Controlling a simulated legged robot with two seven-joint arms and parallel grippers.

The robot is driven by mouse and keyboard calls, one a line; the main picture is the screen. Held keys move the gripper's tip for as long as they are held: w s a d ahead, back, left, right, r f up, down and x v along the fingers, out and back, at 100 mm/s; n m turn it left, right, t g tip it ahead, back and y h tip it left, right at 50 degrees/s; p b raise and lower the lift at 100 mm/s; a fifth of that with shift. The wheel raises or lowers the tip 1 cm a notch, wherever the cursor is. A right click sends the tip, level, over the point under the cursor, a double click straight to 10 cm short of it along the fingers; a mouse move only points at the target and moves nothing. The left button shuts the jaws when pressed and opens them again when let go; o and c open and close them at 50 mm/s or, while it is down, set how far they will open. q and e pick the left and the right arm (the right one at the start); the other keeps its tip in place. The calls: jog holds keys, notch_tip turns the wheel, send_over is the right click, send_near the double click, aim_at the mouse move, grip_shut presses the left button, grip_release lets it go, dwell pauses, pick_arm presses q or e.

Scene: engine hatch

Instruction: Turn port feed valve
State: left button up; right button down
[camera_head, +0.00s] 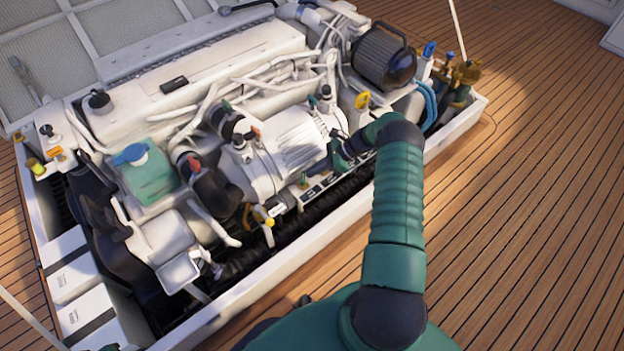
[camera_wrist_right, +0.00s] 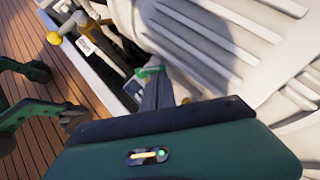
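Several small valves and fittings line the near side of the engine; I cannot tell which is the port feed valve. A green-topped fitting (camera_head: 303,180) stands by the labelled strip below the pale ribbed housing. A yellow knob (camera_head: 269,222) is to its left, also in the right wrist view (camera_wrist_right: 54,39). My right gripper (camera_head: 338,157) is low at the engine's near side, right of the green-topped fitting. In the right wrist view a green piece (camera_wrist_right: 150,73) shows at the tip of a grey finger-like part; contact and finger opening are unclear. My left gripper does not show clearly.
The pale ribbed housing (camera_head: 290,145) is close beside my right gripper. The white hatch rim (camera_head: 330,265) runs along the near side. A yellow-handled fitting (camera_head: 362,99) and a dark cylinder (camera_head: 383,58) stand at the right end. The wooden deck (camera_head: 540,200) is clear.

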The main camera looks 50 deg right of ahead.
jog(key=shift+w+f+n+g+y+b, duration=0.25)
jog(key=shift+n+g+y+b, duration=0.2)
jog(key=shift+n, duration=0.25)
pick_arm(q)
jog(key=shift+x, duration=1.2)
pick_arm(e)
jog(key=shift+w+d+r, duration=0.1)
jog(key=shift+w+r, duration=0.05)
jog(key=shift+r, duration=0.05)
jog(key=shift+w, duration=0.1)
